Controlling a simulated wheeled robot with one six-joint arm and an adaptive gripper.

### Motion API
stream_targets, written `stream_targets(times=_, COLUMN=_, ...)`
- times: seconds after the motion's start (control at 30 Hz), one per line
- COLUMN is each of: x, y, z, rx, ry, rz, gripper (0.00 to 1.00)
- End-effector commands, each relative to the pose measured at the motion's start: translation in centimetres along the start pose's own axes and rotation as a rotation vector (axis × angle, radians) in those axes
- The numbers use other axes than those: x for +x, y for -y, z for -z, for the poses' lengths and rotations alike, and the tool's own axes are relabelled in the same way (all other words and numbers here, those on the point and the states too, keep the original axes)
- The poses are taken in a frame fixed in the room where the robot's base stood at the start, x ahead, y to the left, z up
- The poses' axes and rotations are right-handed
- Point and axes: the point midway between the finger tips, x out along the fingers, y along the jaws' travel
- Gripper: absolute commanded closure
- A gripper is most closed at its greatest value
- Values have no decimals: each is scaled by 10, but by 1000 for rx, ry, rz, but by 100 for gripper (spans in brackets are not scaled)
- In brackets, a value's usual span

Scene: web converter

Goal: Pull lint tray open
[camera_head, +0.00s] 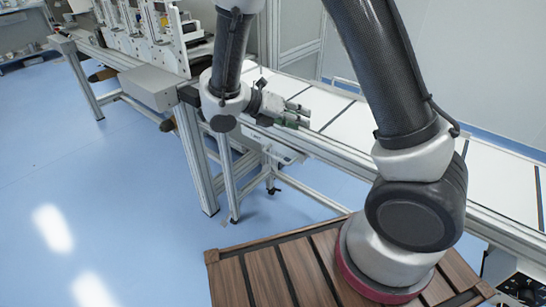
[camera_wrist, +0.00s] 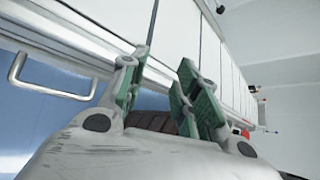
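My gripper (camera_head: 299,114) is at the side of the long conveyor table in the head view. In the wrist view, the green-padded fingers of my gripper (camera_wrist: 164,88) stand apart with nothing between them. A U-shaped metal handle (camera_wrist: 52,91) is to the left of my fingers in the wrist view, clear of them. It is fixed to a pale front along the machine's side. I cannot tell for sure whether this front belongs to the lint tray. The handle is not clearly visible in the head view.
The white conveyor table (camera_head: 350,118) with its metal frame runs diagonally behind my arm. A grey box (camera_head: 152,88) and upright machine units (camera_head: 150,35) stand at upper left. The blue floor (camera_head: 100,190) at left is open.

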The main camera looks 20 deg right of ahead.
Motion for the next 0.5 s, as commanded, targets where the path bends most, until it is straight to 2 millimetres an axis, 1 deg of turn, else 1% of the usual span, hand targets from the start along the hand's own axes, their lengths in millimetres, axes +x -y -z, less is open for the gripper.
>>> stream_targets(times=0.03, x=-3, y=-23, z=17, rx=-148, ry=81, rz=10, gripper=68)
stream_targets(times=0.1, x=-8, y=-52, z=36, rx=-349, ry=196, rz=21, gripper=68)
stream_targets(times=0.2, x=-13, y=-88, z=67, rx=-601, ry=343, rz=45, gripper=68)
stream_targets(times=0.33, x=-16, y=-120, z=102, rx=-841, ry=487, rz=80, gripper=68)
stream_targets(times=0.4, x=-17, y=-131, z=115, rx=-924, ry=540, rz=96, gripper=68)
stream_targets(times=0.5, x=-16, y=-139, z=126, rx=-993, ry=582, rz=109, gripper=68)
